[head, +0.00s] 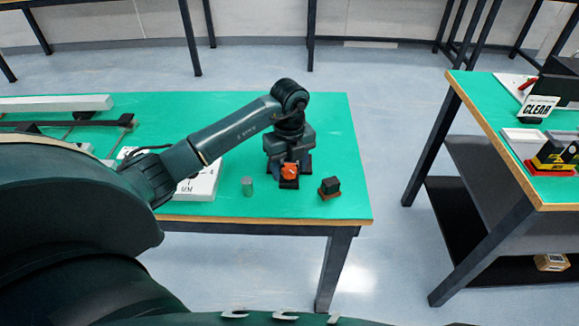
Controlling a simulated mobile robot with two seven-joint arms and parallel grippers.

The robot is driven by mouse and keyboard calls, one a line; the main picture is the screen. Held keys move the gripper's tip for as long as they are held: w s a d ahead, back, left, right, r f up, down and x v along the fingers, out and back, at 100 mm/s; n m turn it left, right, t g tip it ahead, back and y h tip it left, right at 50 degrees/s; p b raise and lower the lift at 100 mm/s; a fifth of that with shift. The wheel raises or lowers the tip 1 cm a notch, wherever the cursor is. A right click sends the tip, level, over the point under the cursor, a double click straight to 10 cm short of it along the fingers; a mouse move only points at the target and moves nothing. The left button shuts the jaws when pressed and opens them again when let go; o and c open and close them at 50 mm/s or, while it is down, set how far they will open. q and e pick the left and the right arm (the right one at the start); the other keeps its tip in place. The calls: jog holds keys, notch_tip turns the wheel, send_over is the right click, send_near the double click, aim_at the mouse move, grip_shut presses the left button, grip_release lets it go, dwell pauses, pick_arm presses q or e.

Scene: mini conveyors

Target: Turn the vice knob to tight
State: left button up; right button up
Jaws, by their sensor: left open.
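An orange-red knob (290,172), apparently the vice knob, shows near the right end of the green table. Dark parts show around and under it, but most of the vice is hidden by my gripper. My left gripper (289,176) points down over the knob, with its dark fingers on either side of it. It is open. I cannot tell whether the fingers touch the knob. I cannot read any tight mark on the vice. My right gripper is not in view.
A small grey-green cylinder (247,186) stands left of the knob. A black block on a reddish base (329,187) sits right of it. A white plate (203,184) lies partly under my forearm. Another table (467,103) with a CLEAR sign (538,108) stands at right, across a floor gap.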

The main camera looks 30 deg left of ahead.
pick_arm(q)
jog(key=shift+f, duration=0.25)
jog(key=c, duration=1)
jog(key=shift+o, duration=0.2)
